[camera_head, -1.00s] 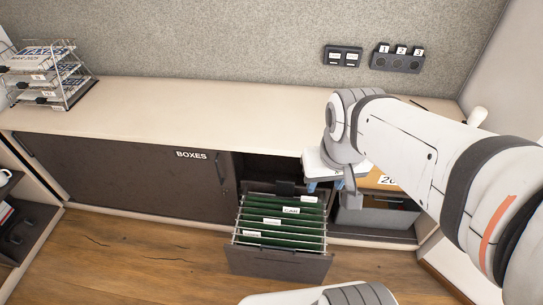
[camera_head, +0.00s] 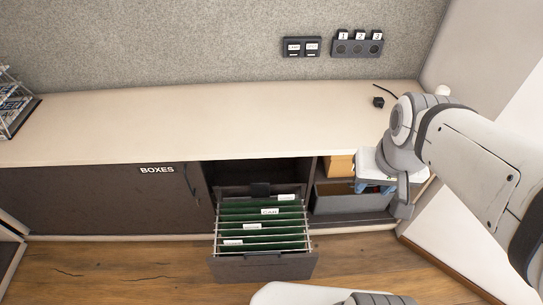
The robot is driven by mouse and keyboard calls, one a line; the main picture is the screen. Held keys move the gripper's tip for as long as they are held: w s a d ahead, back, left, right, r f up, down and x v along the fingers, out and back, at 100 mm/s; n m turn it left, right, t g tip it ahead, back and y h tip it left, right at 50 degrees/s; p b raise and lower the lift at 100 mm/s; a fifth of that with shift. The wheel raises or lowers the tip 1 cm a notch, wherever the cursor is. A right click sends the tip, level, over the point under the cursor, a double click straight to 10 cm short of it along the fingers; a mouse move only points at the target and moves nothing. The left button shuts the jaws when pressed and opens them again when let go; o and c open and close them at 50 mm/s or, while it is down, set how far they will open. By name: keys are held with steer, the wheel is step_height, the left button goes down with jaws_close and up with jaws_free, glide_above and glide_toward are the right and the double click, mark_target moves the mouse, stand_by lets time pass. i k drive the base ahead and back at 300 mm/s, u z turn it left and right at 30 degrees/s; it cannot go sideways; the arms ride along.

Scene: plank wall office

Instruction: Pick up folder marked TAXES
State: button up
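Several green hanging folders sit in an open file drawer (camera_head: 262,267) low in the cabinet. One folder's white tab reads CAR (camera_head: 270,211). The other tabs, on a back folder (camera_head: 287,197), a middle folder (camera_head: 252,227) and a front folder (camera_head: 232,242), are too small to read, so I cannot tell which is marked TAXES. My gripper (camera_head: 373,187) is to the right of the drawer, apart from the folders, in front of the open shelf. Its blue fingertips are partly hidden by my arm, and I cannot tell how wide they are.
A cabinet door marked BOXES (camera_head: 120,195) is left of the drawer. A grey bin (camera_head: 335,202) stands on the shelf behind my gripper. The long countertop (camera_head: 190,120) is mostly clear, with a wire rack (camera_head: 22,112) at far left and a small black object (camera_head: 378,102) at right.

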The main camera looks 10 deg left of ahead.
mark_target(230, 249)
steer(key=z, duration=0.05)
steer(key=k, duration=1)
steer(key=u, duration=0.4)
steer(key=i, duration=1)
steer(key=u, duration=0.05)
